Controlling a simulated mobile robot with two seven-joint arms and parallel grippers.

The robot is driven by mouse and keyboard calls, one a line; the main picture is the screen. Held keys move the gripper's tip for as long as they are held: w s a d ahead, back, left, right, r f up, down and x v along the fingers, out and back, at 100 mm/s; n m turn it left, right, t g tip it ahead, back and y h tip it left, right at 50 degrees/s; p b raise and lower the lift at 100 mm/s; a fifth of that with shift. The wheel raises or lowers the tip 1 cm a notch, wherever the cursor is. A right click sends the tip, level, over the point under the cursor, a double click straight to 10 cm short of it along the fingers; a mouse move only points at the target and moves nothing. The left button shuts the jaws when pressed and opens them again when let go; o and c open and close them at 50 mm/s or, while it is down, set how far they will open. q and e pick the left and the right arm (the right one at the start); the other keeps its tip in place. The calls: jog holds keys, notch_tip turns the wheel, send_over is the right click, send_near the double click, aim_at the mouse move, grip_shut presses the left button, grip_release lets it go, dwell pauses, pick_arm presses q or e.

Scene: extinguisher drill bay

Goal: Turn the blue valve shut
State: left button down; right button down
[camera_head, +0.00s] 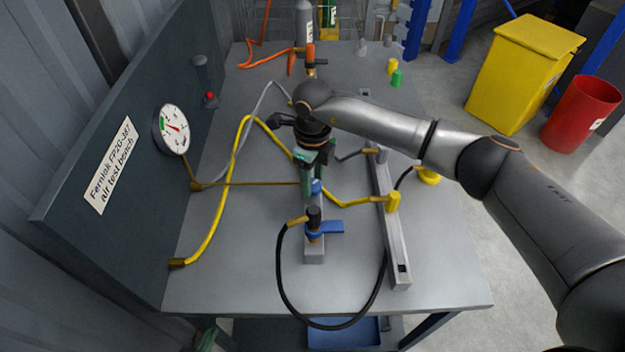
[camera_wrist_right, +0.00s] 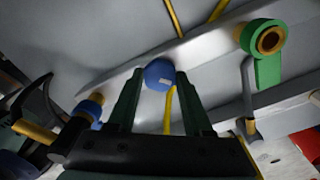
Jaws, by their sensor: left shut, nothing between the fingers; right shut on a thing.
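A round blue knob (camera_head: 317,186) sits on the narrow grey rail (camera_head: 313,252) in the middle of the bench. My right gripper (camera_head: 316,168) reaches down over it from behind. In the right wrist view the knob (camera_wrist_right: 159,74) lies between the two dark green fingertips (camera_wrist_right: 158,84), which are shut on it. A valve with a flat blue lever (camera_head: 331,227) stands nearer on the same rail; its lever points right, across the rail. My left gripper (camera_head: 207,339) shows only in part at the bottom left, low beside the bench, shut and empty.
A green-levered valve (camera_wrist_right: 266,52) is on the rail in the wrist view. Yellow (camera_head: 216,213) and black (camera_head: 281,285) hoses loop around the rail. A gauge (camera_head: 173,130) is on the dark panel at left. The bench's front right corner is clear.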

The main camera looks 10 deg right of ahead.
aim_at(313, 183)
jog(key=m, duration=0.4)
jog(key=shift+m, duration=2.3)
jog(key=shift+c, duration=1.5)
grip_release()
notch_tip(313, 183, up, 13)
jog(key=b, duration=0.1)
jog(key=shift+f+b, duration=0.2)
jog(key=shift+b, duration=0.15)
